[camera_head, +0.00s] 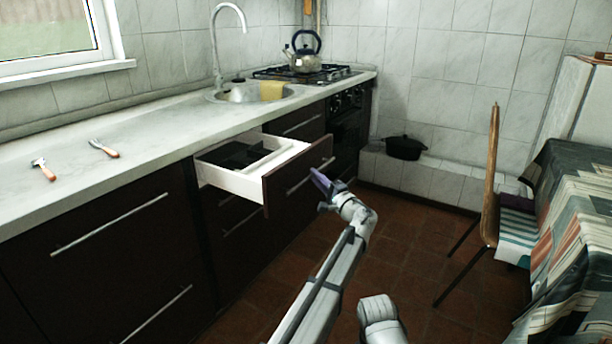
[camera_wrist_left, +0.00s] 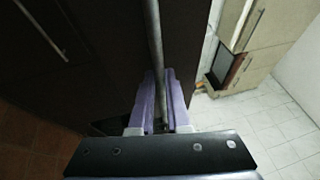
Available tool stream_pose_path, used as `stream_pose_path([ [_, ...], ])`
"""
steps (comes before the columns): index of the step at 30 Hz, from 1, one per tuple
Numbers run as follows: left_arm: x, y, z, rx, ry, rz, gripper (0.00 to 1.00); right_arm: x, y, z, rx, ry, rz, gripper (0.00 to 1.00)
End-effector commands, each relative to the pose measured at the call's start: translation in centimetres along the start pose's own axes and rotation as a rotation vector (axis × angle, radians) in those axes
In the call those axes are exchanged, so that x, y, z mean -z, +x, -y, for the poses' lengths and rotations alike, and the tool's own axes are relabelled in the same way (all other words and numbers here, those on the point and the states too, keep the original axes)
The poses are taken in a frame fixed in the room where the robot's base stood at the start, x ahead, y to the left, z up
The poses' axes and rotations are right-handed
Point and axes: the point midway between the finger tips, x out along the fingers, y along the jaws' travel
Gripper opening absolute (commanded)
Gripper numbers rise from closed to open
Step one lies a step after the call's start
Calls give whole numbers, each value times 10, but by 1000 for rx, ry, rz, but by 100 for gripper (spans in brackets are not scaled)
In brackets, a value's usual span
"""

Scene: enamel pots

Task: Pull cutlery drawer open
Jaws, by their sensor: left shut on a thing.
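The cutlery drawer (camera_head: 230,181) stands pulled out from the dark cabinet below the counter in the head view. It has white walls, a dark front and a black insert inside. Its long metal handle (camera_head: 298,185) runs along the front. My left gripper (camera_head: 318,178), with purple fingers, is at the right part of this handle. In the left wrist view the handle bar (camera_wrist_left: 154,35) passes between the fingers of my left gripper (camera_wrist_left: 162,78), which are shut on it. My right gripper is not in view.
Two wooden-handled utensils (camera_head: 104,149) (camera_head: 43,170) lie on the counter (camera_head: 110,185). A chair (camera_head: 491,185) and cloth-covered table (camera_head: 575,215) stand right; tiled floor between is clear.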

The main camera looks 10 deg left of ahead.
Motion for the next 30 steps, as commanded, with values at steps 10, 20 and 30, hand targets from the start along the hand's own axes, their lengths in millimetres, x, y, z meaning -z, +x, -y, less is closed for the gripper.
stream_pose_path([
  [10,12,-29,6,-1,-1,0,0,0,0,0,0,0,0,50],
  [20,12,-31,6,-1,-1,1,0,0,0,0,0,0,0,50],
  [30,12,-31,6,-1,-1,1,38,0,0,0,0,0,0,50],
])
